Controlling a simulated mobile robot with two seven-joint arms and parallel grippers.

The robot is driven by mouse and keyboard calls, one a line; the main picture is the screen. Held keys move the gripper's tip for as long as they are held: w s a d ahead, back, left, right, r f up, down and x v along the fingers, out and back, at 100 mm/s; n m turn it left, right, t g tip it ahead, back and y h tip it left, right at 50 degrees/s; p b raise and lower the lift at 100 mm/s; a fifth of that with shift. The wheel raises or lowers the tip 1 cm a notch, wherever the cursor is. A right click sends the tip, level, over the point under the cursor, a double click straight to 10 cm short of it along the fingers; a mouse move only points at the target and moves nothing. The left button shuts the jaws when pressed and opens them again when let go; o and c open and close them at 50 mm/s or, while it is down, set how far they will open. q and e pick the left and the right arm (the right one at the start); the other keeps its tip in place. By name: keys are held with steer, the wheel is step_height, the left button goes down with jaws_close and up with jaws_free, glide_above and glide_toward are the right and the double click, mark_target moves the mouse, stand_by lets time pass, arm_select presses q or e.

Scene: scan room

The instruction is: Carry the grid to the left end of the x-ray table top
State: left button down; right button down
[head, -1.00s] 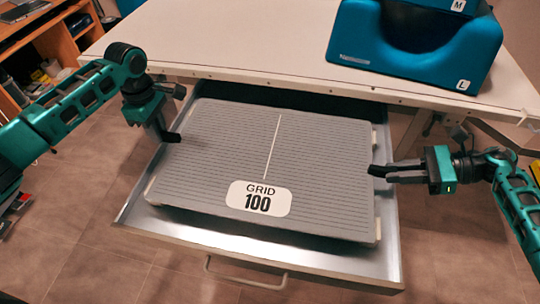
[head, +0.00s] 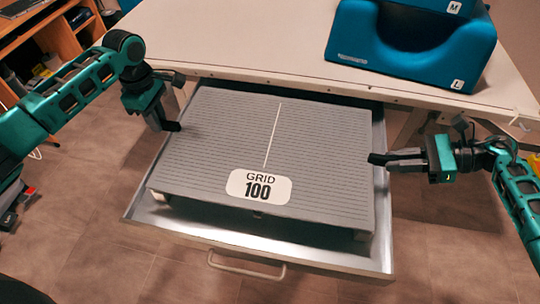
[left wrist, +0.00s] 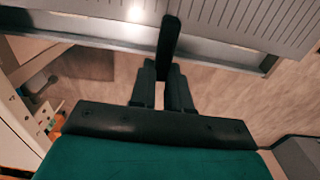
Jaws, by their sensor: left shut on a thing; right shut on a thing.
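The grid (head: 225,140) is a flat grey ribbed plate with a white centre line and a "GRID 100" label. It is held above the open metal drawer (head: 150,220), and a gap with shadow shows under its front edge. My left gripper (head: 173,127) is shut on its left edge, and my right gripper (head: 377,159) is shut on its right edge. In the left wrist view the grid (left wrist: 235,20) fills the top, with the left gripper (left wrist: 169,40) at its edge. The x-ray table top (head: 240,45) is the pale surface behind the drawer.
Blue foam blocks (head: 400,45) marked M and L stand on the right part of the table top. The table's left part is bare. The drawer handle (head: 246,267) sticks out at the front. A wooden shelf unit (head: 60,40) stands at the far left.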

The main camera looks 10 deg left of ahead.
arm_select(q)
steer(key=shift+r, duration=0.2)
arm_select(e)
steer(key=shift+r, duration=0.25)
